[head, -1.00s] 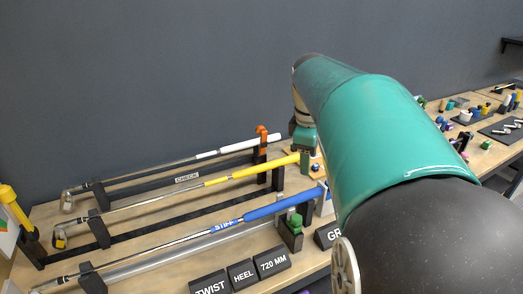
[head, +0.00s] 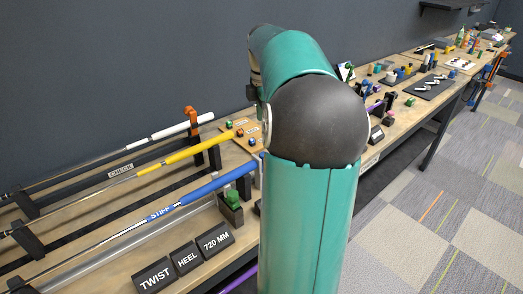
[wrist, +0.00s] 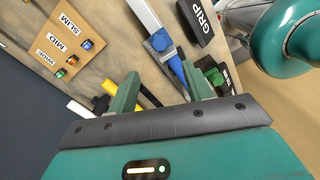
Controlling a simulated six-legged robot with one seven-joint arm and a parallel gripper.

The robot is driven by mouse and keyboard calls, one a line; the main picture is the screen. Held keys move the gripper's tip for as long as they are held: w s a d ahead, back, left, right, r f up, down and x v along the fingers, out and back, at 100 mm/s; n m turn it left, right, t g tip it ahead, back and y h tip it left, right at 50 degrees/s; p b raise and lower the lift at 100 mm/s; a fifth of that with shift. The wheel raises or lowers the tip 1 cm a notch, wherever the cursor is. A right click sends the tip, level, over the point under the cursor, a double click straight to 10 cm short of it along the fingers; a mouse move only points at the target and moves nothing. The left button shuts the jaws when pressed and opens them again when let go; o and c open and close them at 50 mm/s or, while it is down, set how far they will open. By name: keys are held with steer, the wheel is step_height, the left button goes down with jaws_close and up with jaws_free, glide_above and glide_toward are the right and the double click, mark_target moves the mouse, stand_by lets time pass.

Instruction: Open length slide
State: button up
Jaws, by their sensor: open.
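My gripper (wrist: 160,82) is open, its two green fingers apart, over the grip ends of the clubs in the wrist view. The blue club grip (wrist: 178,68) shows beyond and between the fingers; whether it touches them I cannot tell. In the head view my arm mostly hides the gripper. The blue club (head: 185,200), marked STIFF, lies along the front of the rack. A pale rail (head: 150,240) runs below it, with a green block (head: 232,198) in a dark holder at its right end. The 720 MM sign (head: 216,239) stands in front. No part is clearly identifiable as the length slide.
Yellow (head: 185,155) and white (head: 170,131) clubs lie behind the blue one. TWIST (head: 154,274) and HEEL (head: 186,259) signs line the front edge. The GRIP sign (wrist: 201,20) and a board of small coloured blocks (wrist: 65,50) are near the gripper.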

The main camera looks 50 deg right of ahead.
step_height(320, 180, down, 12)
steer(key=shift+r, duration=0.1)
steer(key=shift+c, duration=0.4)
